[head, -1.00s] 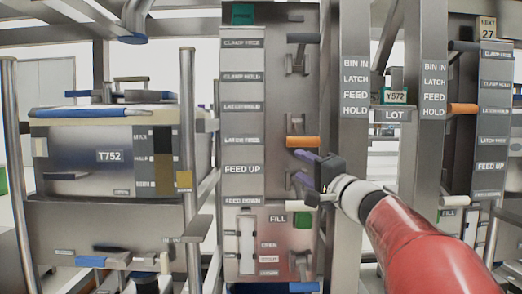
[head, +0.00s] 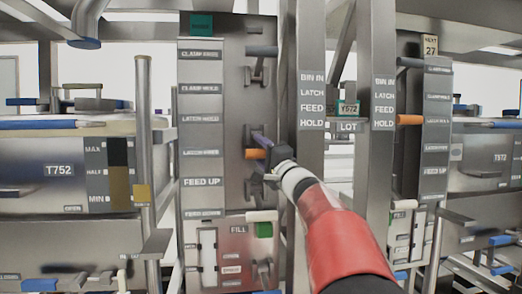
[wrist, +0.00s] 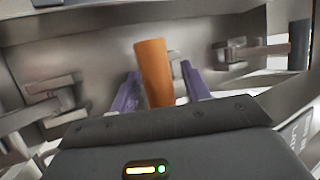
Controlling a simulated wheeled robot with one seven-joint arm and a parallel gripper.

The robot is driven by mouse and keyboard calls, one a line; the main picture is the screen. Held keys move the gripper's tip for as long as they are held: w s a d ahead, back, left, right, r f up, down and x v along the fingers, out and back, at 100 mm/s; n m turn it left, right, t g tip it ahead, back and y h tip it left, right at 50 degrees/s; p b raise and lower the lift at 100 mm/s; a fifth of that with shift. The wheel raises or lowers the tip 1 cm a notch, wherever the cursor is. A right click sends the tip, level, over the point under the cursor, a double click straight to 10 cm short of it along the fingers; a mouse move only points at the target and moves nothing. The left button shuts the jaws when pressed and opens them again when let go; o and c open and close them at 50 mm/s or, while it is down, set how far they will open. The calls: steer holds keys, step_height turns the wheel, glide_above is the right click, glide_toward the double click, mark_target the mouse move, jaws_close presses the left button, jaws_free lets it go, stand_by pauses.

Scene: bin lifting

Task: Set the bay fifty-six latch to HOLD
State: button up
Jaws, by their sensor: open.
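The orange latch handle (head: 254,154) sticks out from the left metal panel (head: 232,100), level with the LATCH FREE label (head: 200,153) and below the LATCH HOLD label (head: 200,119). My gripper (head: 259,148) is open at this handle. In the wrist view the orange handle (wrist: 153,72) stands between the two purple fingers of my gripper (wrist: 159,78), with gaps showing at its sides. The teal sign (head: 201,25) at the panel's top is too blurred to read.
A grey handle (head: 262,51) sticks out above, near the clamp labels. FEED UP (head: 202,182) lies below. A post (head: 311,60) stands just right of my gripper. Another panel (head: 437,120), signed 27, has its own orange handle (head: 409,120).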

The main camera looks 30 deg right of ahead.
steer(key=shift+c, duration=0.5)
jaws_close()
